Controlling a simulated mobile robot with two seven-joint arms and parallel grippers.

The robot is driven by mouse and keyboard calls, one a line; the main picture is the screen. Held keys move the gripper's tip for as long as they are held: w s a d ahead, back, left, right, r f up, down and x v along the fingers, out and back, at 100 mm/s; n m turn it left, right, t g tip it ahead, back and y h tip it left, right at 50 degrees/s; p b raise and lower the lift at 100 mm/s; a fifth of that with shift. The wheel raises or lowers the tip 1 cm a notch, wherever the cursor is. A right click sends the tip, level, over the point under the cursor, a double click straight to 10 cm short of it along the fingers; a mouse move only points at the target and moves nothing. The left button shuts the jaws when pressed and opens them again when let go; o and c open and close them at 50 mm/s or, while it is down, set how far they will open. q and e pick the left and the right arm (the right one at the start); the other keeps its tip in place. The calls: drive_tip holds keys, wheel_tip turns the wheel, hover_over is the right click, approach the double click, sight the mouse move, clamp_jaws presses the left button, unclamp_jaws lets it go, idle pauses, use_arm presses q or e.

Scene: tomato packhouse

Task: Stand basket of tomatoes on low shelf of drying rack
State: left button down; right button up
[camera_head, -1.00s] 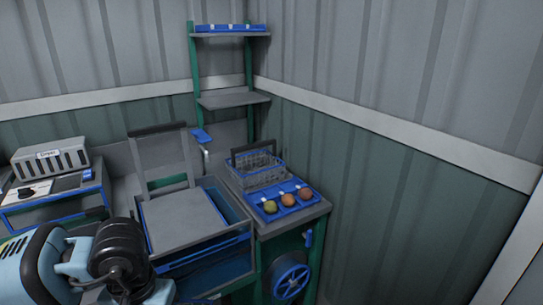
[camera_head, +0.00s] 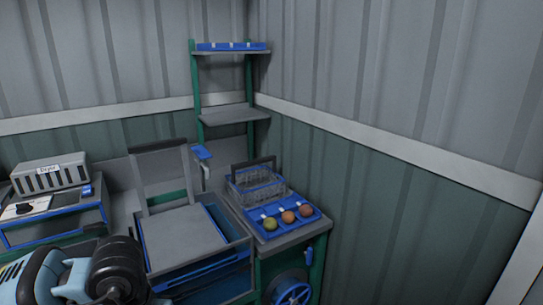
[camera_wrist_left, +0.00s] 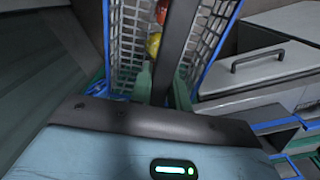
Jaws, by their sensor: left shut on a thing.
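In the left wrist view my left gripper (camera_wrist_left: 165,74) is shut on the dark handle bar of a basket (camera_wrist_left: 207,35) with grey mesh walls and blue edges. A red tomato (camera_wrist_left: 162,12) and a yellow one (camera_wrist_left: 153,45) show inside; the bar hides part of the inside. In the head view only my left arm shows at the lower left; its gripper and the held basket are out of that view. The drying rack (camera_head: 197,72), with green posts, stands in the back corner. Its lower visible shelf (camera_head: 228,115) is empty. My right gripper is not in view.
A blue tray (camera_head: 230,46) is on the rack's upper shelf. In front of the rack, a bench (camera_head: 290,240) bears a wire basket (camera_head: 240,187) and a blue tray of tomatoes (camera_head: 300,225). A grey-topped unit (camera_head: 180,238) and a grey box (camera_head: 48,178) are to the left.

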use_arm(q)
drive_tip(key=s+f, duration=0.1)
drive_tip(key=f, duration=0.3)
drive_tip(key=s+f, duration=0.1)
drive_tip(key=f, duration=0.4)
drive_tip(key=s+f, duration=0.1)
drive_tip(key=f, duration=0.3)
drive_tip(key=shift+s+f, duration=0.25)
drive_tip(key=shift+f, duration=0.15)
drive_tip(key=shift+s+f, duration=0.2)
drive_tip(key=shift+f, duration=0.35)
drive_tip(key=shift+a, duration=0.15)
